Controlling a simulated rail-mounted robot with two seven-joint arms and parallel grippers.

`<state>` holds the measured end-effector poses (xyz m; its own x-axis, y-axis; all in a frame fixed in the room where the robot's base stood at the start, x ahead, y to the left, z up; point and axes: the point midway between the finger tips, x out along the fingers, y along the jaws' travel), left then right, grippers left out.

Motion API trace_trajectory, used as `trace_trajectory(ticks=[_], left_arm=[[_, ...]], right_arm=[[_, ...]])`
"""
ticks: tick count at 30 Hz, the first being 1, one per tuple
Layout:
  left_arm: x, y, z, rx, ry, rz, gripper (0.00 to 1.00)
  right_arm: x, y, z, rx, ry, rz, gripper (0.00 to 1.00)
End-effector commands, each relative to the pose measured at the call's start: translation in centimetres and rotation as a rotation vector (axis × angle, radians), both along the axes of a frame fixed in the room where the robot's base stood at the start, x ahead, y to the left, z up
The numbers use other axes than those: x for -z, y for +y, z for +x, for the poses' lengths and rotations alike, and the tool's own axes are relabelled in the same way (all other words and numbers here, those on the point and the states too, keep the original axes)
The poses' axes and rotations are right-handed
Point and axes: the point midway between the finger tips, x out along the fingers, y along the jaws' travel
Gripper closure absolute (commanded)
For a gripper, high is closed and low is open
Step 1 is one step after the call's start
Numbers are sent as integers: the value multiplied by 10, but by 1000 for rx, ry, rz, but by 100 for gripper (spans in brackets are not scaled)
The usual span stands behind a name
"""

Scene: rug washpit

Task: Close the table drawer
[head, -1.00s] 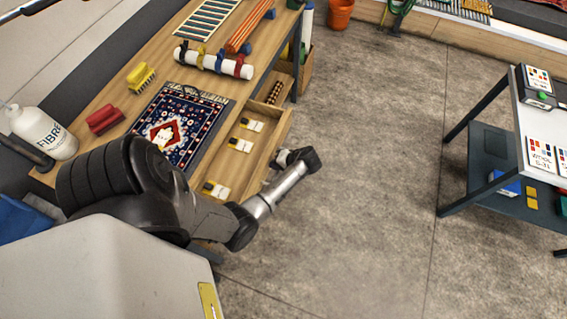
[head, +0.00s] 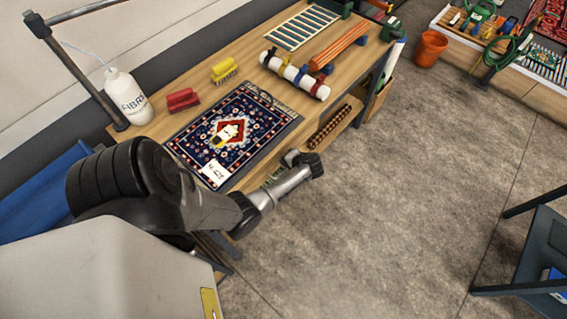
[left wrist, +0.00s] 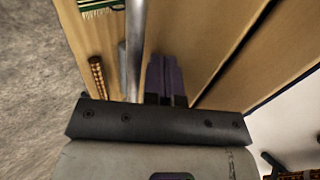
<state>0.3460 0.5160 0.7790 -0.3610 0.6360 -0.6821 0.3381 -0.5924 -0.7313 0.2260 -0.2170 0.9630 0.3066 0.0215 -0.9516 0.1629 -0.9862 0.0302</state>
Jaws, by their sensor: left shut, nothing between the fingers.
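The wooden table (head: 205,101) runs diagonally across the head view with a patterned rug (head: 262,125) on top. Its drawer (head: 272,178) sits under the near edge; only a short strip shows beside my forearm, and I cannot tell whether it is flush. My left gripper (head: 291,157) is at the table's near side by the drawer, partly hidden by its wrist. In the left wrist view its purple fingers (left wrist: 165,78) are together and empty, close to a wooden panel (left wrist: 200,40); contact is unclear. My right gripper is not in view.
On the table are a white bottle (head: 128,98), a red brush (head: 182,99), a yellow brush (head: 224,70) and a white roll (head: 295,75). A lower shelf holds a brown patterned rod (head: 330,127). Floor (head: 400,190) to the right is clear up to a dark cart (head: 540,245).

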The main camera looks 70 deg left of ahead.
Motion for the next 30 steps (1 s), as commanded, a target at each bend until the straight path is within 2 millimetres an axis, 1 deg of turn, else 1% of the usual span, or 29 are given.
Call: trace_trajectory(ticks=[5,19,25,30], left_arm=[[1,4,-1,5,2,2,100],[-1,4,-2,3,5,3,100],[-13,-5,3,3,5,3,100],[-30,-21,12,1,2,-1,100]], right_arm=[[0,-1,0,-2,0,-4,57],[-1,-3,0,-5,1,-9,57],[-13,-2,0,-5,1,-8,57],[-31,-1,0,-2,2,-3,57]])
